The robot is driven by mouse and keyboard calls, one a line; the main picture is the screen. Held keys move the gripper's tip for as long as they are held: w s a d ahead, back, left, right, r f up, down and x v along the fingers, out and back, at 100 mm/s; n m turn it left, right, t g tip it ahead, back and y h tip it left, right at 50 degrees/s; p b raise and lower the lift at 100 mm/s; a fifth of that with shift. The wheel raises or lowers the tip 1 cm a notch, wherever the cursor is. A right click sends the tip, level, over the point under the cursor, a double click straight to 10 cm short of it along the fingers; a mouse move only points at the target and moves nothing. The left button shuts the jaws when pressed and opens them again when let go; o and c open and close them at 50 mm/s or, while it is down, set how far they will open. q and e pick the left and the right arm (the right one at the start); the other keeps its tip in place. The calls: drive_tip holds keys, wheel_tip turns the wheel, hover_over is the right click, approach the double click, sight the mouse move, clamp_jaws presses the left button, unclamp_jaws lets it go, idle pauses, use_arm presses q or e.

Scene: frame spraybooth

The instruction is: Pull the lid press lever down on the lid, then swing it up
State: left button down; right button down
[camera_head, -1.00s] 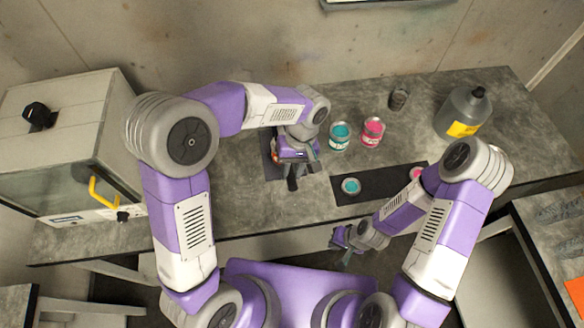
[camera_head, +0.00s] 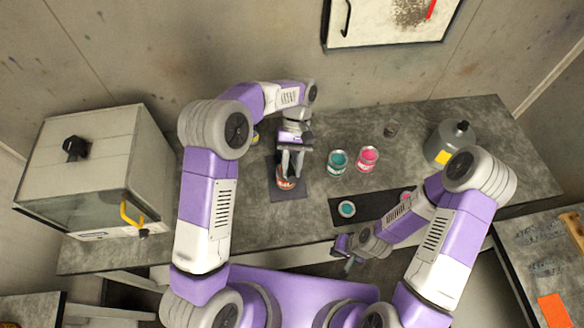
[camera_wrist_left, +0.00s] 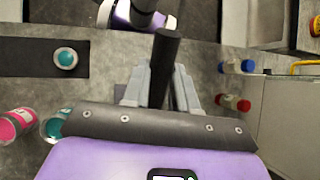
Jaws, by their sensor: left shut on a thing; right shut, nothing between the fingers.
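My left gripper (camera_head: 291,150) is shut on the dark lid press lever, whose black handle (camera_wrist_left: 166,55) stands out between the fingers (camera_wrist_left: 160,88) in the left wrist view. The gripper hides much of the press, and I cannot tell whether the lever touches a lid. My right gripper (camera_head: 345,246) is shut and empty in front of the bench edge, away from the press.
An open teal can (camera_head: 337,161) and a pink can (camera_head: 367,160) stand right of the press. A teal-topped lid (camera_head: 347,209) lies on a black mat (camera_head: 375,208). A grey jug (camera_head: 450,143) is at the back right. A white cabinet (camera_head: 95,160) stands left.

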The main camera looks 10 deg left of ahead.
use_arm(q)
drive_tip(key=shift+w+r, duration=0.15)
drive_tip(key=shift+w, duration=0.05)
idle(0.3)
drive_tip(key=c, duration=0.9)
unclamp_jaws()
drive_tip(key=v, duration=0.7)
drive_tip(key=shift+w+r, duration=0.15)
drive_tip(key=shift+w, duration=0.05)
